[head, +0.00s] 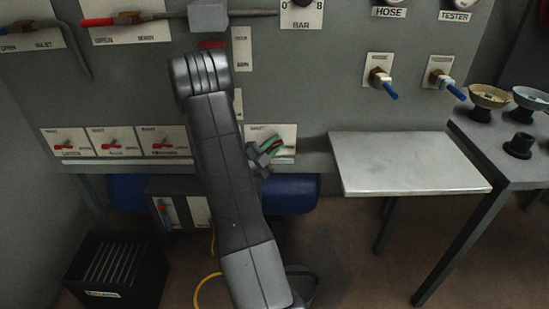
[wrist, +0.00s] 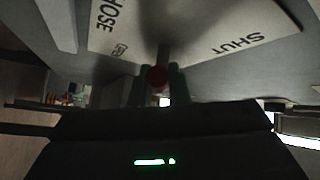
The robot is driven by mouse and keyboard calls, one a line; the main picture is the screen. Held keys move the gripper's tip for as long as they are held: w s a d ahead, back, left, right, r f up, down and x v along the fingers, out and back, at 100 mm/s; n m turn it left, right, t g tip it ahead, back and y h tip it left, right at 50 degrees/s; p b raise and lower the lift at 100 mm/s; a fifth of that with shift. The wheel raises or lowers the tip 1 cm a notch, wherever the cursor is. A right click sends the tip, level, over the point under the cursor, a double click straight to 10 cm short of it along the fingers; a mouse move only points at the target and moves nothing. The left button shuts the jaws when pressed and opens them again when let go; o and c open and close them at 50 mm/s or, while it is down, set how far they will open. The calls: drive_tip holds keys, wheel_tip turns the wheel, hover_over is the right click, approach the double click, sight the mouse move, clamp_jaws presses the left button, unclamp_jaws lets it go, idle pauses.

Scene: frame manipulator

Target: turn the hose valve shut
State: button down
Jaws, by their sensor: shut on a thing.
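The hose valve's red handle (wrist: 157,77) shows end-on in the wrist view, between the two green fingers of my gripper (wrist: 159,88). The gripper is shut on the handle. Its plate (wrist: 225,22) lies behind, with HOSE at left and SHUT at right. In the head view my gripper (head: 270,149) is at the lower panel, in front of the right-hand plate (head: 288,131) of the bottom row. A bit of red shows between its fingers there. The arm and fingers hide most of the valve, and I cannot tell the handle's exact angle.
Several similar red-levered valves (head: 115,146) sit to the left in the same row. A pale shelf (head: 405,165) juts out to the right of my gripper. A blue cylinder (head: 292,195) lies below the panel. A black crate (head: 112,270) stands on the floor at left.

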drive_tip(key=n+t+b, duration=0.2)
drive_tip(key=b, duration=0.1)
drive_tip(key=n+t+y+b, duration=0.1)
drive_tip(key=n+t+b, duration=0.1)
drive_tip(key=n+b, duration=0.1)
drive_tip(key=n+t+b, duration=0.2)
drive_tip(key=n+b, duration=0.1)
drive_tip(key=b, duration=0.1)
drive_tip(key=shift+a+f, duration=0.1)
drive_tip(key=shift+f, duration=0.3)
drive_tip(key=n+t+y+b, duration=0.2)
drive_tip(key=n, duration=0.1)
drive_tip(key=n+t+y+b, duration=0.2)
drive_tip(key=n+y+b, duration=0.1)
drive_tip(key=n, duration=0.1)
drive_tip(key=shift+a+r, duration=0.1)
drive_tip(key=shift+r, duration=0.1)
drive_tip(key=shift+a+r+n+t+y+b, duration=0.15)
drive_tip(key=shift+n+t+y+b, duration=0.7)
drive_tip(key=shift+n+y, duration=0.85)
drive_tip(key=shift+r+n+y, duration=0.15)
drive_tip(key=shift+n+y, duration=0.15)
drive_tip(key=c, duration=1.4)
unclamp_jaws()
